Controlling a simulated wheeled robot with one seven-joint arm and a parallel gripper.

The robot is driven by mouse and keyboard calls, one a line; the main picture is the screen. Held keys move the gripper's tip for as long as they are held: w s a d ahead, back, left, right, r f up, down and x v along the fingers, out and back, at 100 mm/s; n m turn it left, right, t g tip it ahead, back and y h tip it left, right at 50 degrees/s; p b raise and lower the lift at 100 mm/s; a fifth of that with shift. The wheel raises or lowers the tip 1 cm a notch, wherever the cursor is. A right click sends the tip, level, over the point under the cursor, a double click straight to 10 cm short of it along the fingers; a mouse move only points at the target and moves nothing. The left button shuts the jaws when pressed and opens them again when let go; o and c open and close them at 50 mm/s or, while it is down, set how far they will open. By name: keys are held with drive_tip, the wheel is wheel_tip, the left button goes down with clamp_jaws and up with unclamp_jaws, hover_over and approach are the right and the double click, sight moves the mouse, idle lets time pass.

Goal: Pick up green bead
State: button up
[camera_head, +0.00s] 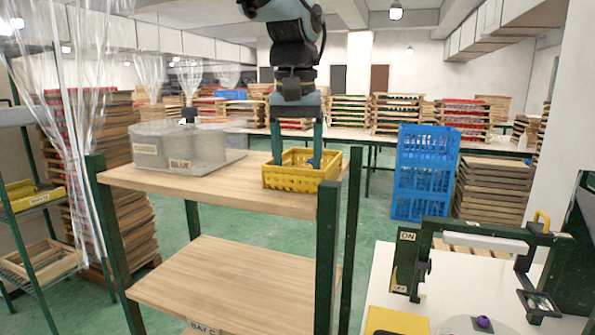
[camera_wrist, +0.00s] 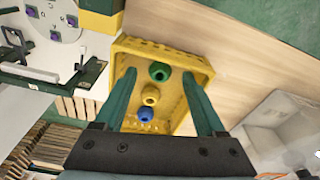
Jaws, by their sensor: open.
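A yellow crate (camera_head: 300,182) stands on the wooden top shelf; it also shows in the wrist view (camera_wrist: 204,70). Inside it, in the wrist view, the green bead (camera_wrist: 160,72) lies in a row with a yellow bead (camera_wrist: 150,95) and a blue bead (camera_wrist: 145,115). The green bead is the farthest from my palm. My gripper (camera_head: 297,165) points down at the crate, with its fingers spread and nothing between them in its grasp. In the wrist view, my fingertips (camera_wrist: 159,77) appear on either side of the green bead. In the head view, the crate wall hides the green bead.
Grey round containers (camera_head: 178,143) stand on the same shelf to the left. A green shelf post (camera_head: 328,255) rises in front of the crate. A white table (camera_head: 385,280) with a green-framed device (camera_head: 480,235) is at the lower right. Bare shelf lies between containers and crate.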

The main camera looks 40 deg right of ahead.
drive_tip(key=shift+f, duration=0.6)
clamp_jaws()
